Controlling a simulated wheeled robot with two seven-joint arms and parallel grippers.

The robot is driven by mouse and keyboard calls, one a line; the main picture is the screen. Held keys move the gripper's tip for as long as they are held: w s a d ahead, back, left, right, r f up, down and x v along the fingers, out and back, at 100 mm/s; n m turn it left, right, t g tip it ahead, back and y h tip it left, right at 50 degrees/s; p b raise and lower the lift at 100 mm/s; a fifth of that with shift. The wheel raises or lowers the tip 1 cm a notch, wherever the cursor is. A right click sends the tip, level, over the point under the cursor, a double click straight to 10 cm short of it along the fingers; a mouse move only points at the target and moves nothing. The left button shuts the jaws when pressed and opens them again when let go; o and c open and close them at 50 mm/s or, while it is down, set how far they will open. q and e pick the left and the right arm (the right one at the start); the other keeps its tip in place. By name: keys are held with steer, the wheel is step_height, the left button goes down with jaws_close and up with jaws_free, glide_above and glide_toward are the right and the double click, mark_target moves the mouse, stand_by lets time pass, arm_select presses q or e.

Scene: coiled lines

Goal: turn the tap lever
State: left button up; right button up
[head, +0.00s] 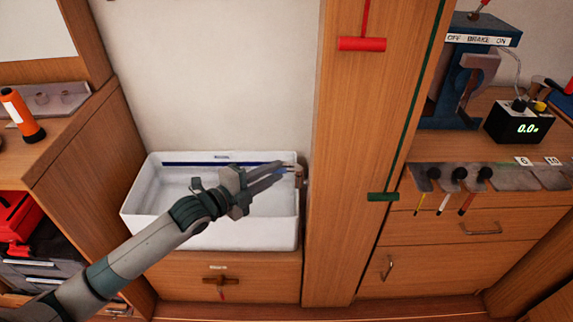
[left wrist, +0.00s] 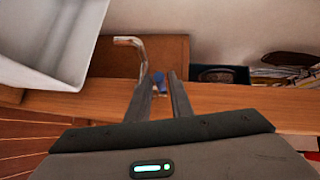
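The tap shows in the left wrist view as a curved metal spout (left wrist: 130,42) beside the white basin. A small blue piece (left wrist: 158,78), likely the tap lever, is just below the spout's bend in that view. My left gripper (left wrist: 159,76) is open, with a narrow gap between its fingers. The blue piece appears between the fingertips; I cannot tell whether they touch it. In the head view my left gripper (head: 284,171) reaches over the white basin (head: 140,205) to its right edge, where its fingers partly hide the tap (head: 298,173). My right gripper is not in view.
A wooden post (head: 345,200) with red and green pull handles stands right of the basin. Below the basin is a wooden front with a brown cross-shaped handle (head: 220,280). An orange torch (head: 22,115) stands left; a black digital display (head: 518,124) is at right.

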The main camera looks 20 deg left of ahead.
arm_select(q)
steer(key=shift+x, duration=2.75)
jaws_close()
